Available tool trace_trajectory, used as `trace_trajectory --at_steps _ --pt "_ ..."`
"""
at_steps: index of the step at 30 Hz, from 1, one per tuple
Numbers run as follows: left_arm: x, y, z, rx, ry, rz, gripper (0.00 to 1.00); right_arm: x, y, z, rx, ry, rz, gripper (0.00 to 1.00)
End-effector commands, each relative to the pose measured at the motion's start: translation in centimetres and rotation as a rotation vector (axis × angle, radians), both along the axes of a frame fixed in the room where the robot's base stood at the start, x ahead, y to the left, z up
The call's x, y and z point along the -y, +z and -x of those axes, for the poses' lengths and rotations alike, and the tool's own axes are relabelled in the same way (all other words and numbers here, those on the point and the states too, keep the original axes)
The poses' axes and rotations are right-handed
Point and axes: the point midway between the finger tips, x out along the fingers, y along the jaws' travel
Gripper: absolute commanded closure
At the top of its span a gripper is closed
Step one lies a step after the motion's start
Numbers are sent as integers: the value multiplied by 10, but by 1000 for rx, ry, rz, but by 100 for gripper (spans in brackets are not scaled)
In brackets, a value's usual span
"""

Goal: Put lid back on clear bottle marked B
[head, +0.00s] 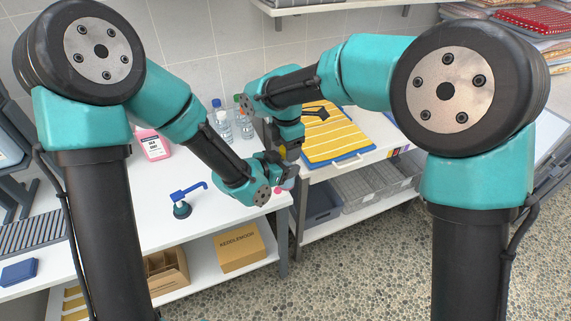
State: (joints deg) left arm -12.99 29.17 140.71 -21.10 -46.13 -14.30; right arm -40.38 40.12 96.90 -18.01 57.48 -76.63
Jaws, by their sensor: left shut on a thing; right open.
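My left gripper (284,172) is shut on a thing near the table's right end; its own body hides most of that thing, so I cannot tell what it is. A small pink spot shows just below it. My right gripper (290,150) is open, pointing down, just above the left one. Two clear bottles stand at the back of the table: one with a blue top (221,124), one with a green top (244,124). No letter B is readable on them.
A Kegglemoor-like labelled box (240,252) sits on the lower shelf. The table's front middle is clear.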

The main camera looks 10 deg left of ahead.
Motion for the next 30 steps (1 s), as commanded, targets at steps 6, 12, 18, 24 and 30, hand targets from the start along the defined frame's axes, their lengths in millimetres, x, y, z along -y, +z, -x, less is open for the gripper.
trace_trajectory --at_steps 6,12,18,24,30 --pt "0 0 0 0 0 0 100 0 19 0 2 -1 -2 37" --pt "0 0 0 0 0 0 100 0 41 0 2 0 -2 37" --pt "0 0 0 0 0 0 100 0 45 0 0 1 0 37" --pt "0 0 0 0 0 0 100 0 45 0 1 5 -1 41" --pt "0 0 0 0 0 0 100 -1 57 -1 4 93 -2 41"
